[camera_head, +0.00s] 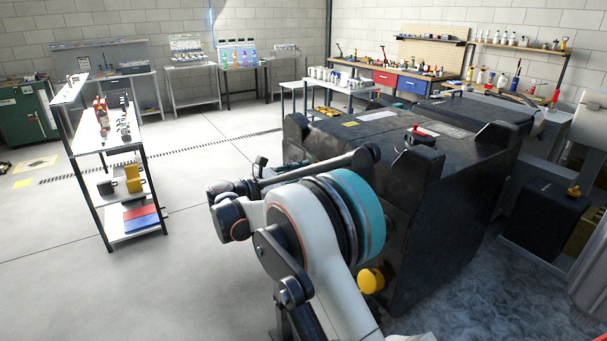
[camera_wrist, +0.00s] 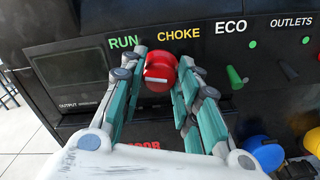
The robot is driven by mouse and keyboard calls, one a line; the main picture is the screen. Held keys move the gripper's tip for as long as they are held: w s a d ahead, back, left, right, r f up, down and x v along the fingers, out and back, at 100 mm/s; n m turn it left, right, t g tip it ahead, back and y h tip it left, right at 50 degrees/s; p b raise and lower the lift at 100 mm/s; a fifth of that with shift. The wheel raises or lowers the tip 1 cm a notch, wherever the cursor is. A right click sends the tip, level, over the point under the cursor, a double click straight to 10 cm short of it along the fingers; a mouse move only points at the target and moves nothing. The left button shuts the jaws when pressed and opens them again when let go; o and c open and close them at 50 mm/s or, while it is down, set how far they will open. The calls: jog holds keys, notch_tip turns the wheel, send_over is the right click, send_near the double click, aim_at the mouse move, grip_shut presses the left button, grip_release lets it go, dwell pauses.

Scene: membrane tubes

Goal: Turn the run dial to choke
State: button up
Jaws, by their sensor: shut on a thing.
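In the wrist view, a round red dial (camera_wrist: 160,74) sits on a black panel (camera_wrist: 65,33) below the words RUN and CHOKE. A pale mark shows across the lower part of its face. My gripper (camera_wrist: 164,62) is shut on the dial, with one teal-and-grey finger on its left side and one on its right. The green RUN label is up and left of the dial; the yellow CHOKE label is just above and right. In the head view, the black machine (camera_head: 440,215) stands beside my arm; the fingers and dial cannot be made out there.
Right of the dial are a green switch (camera_wrist: 236,77) under ECO and a black switch (camera_wrist: 288,70) under OUTLETS. Blue (camera_wrist: 264,152) and yellow (camera_wrist: 313,141) round parts sit lower right. A dark display (camera_wrist: 75,72) is at left. A shelf cart (camera_head: 110,150) stands left, with open floor between.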

jog(key=m, duration=1.9)
jog(key=shift+s+f+m+p, duration=0.1)
jog(key=shift+f+m+p, duration=0.2)
jog(key=shift+m+p, duration=0.1)
jog(key=o, duration=1.1)
jog(key=shift+c, duration=0.2)
jog(key=v, duration=1.2)
